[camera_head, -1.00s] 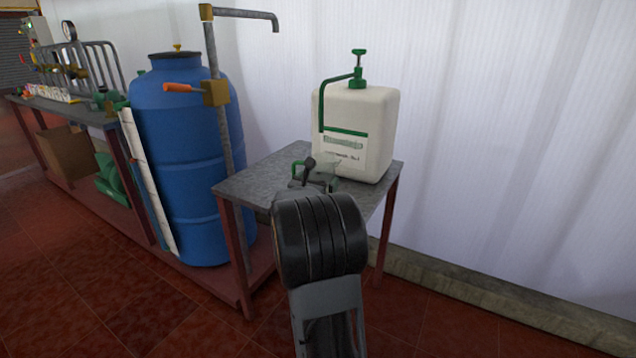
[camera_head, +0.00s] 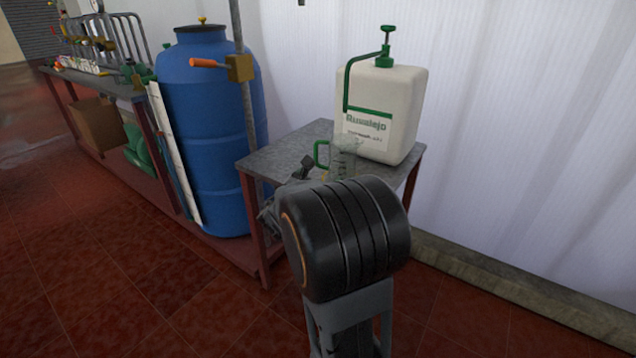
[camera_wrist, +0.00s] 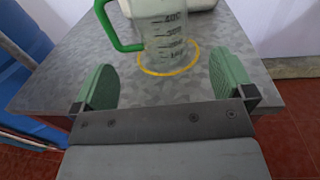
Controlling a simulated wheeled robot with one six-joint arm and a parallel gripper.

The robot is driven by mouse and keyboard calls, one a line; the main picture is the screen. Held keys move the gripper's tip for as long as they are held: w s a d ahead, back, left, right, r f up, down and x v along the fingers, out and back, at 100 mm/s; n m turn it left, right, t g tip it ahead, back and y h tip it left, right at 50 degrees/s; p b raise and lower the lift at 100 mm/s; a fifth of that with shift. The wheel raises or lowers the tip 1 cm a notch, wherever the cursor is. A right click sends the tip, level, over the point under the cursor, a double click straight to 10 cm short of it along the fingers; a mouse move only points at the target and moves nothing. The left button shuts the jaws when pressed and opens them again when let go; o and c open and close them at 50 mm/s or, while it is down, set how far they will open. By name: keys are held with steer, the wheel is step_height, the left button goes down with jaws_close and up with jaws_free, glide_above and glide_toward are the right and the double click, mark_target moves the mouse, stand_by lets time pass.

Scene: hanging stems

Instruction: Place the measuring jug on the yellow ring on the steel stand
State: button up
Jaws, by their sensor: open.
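The measuring jug (camera_wrist: 163,32) is clear with dark graduation marks and a green handle on its left. It stands upright on the yellow ring (camera_wrist: 168,71) on the steel stand (camera_wrist: 215,85). The ring's front edge shows around the jug's base. In the head view the jug (camera_head: 344,158) is partly hidden behind my arm, beside the white container. My gripper (camera_wrist: 165,84) is open, its green pads apart and empty, just in front of the jug and not touching it. In the head view my wrist hides most of the gripper.
The white container (camera_head: 385,105) with a green pump stands behind the jug on the stand. A blue barrel (camera_head: 205,140) and a pipe with an orange-handled tap (camera_head: 240,68) are left of the stand. Red tiled floor is clear in front.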

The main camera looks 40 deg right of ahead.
steer(key=s+a+f+m+g+y, duration=0.6)
steer(key=s+a+m, duration=0.3)
steer(key=m, duration=0.3)
steer(key=s+a+f+m+t+y, duration=0.1)
steer(key=a+m+y, duration=0.3)
steer(key=a, duration=0.5)
steer(key=s+a+f+m+t+y, duration=0.1)
steer(key=s+a+m+t+y, duration=0.1)
steer(key=a+m+y, duration=0.3)
steer(key=a+y, duration=0.2)
steer(key=a, duration=0.2)
steer(key=shift+s+a+f+m, duration=0.2)
steer(key=shift+s+f+m, duration=0.1)
steer(key=shift+f, duration=0.1)
